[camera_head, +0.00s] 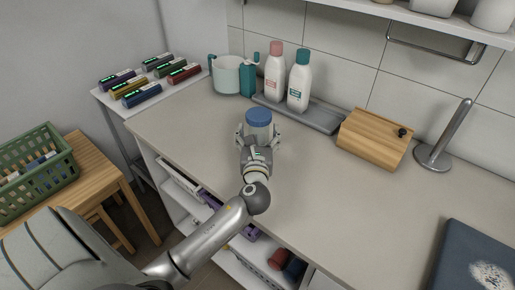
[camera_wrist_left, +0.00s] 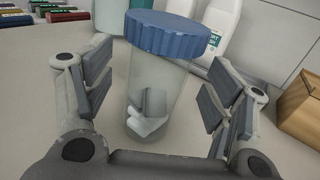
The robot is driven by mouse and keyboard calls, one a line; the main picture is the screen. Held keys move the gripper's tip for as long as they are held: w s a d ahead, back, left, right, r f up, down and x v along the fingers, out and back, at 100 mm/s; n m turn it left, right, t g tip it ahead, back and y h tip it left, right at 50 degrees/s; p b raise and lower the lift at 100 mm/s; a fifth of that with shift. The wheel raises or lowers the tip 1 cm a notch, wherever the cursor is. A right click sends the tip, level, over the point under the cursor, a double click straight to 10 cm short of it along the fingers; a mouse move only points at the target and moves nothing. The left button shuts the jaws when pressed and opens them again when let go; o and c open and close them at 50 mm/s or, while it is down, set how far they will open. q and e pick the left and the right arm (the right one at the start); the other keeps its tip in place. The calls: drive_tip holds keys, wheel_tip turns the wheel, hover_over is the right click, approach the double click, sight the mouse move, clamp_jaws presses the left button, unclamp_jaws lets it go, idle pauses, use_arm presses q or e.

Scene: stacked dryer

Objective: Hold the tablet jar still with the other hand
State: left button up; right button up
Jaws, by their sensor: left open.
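The tablet jar (camera_head: 258,119) is a clear jar with a ribbed blue lid, standing on the grey counter. In the left wrist view the jar (camera_wrist_left: 152,85) shows pale tablets at its bottom. My left gripper (camera_head: 258,136) is around the jar, with one finger on each side. In the left wrist view the left gripper (camera_wrist_left: 160,108) is open, and gaps show between the finger pads and the jar. The jar's base is partly hidden behind the gripper in the head view. My right gripper is not in view.
Two bottles (camera_head: 299,83) stand on a grey tray (camera_head: 325,124) behind the jar. A wooden box (camera_head: 368,141) and a metal stand (camera_head: 433,157) are to the right. The counter's front right is clear, beside a dark blue item (camera_head: 455,262).

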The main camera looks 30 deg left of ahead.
use_arm(q)
drive_tip(key=v, duration=0.8)
drive_tip(key=shift+b, duration=0.4)
drive_tip(key=shift+w, duration=0.1)
